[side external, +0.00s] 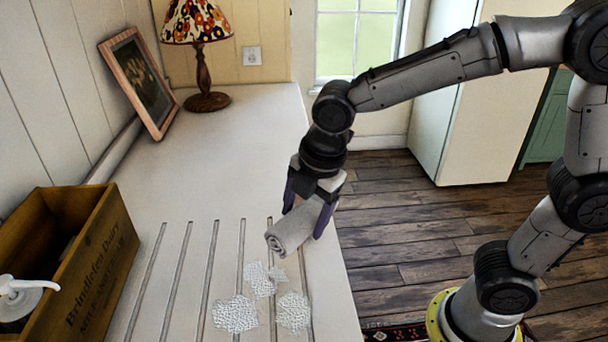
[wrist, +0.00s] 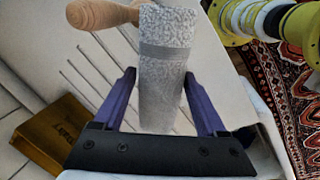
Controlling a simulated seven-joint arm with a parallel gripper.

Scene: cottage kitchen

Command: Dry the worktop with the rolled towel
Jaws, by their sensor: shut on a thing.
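The rolled towel (side external: 292,232) is pale grey with a darker band. It is held between the purple fingers of my gripper (side external: 311,212), near the worktop's right edge. In the wrist view, the towel (wrist: 164,75) runs lengthwise between the fingers of my gripper (wrist: 165,103). I cannot tell whether it touches the worktop (side external: 190,180). Droplet patches lie on the grooved part: one at left (side external: 237,314), one at right (side external: 294,311), and one behind them (side external: 260,280), closest to the towel.
A wooden crate (side external: 103,253) with a white pump bottle (side external: 22,298) stands at left. A framed picture (side external: 138,82) and a lamp (side external: 203,70) stand at the back. A wooden handle (wrist: 102,14) shows beside the towel; its owner is unclear. The middle worktop is clear.

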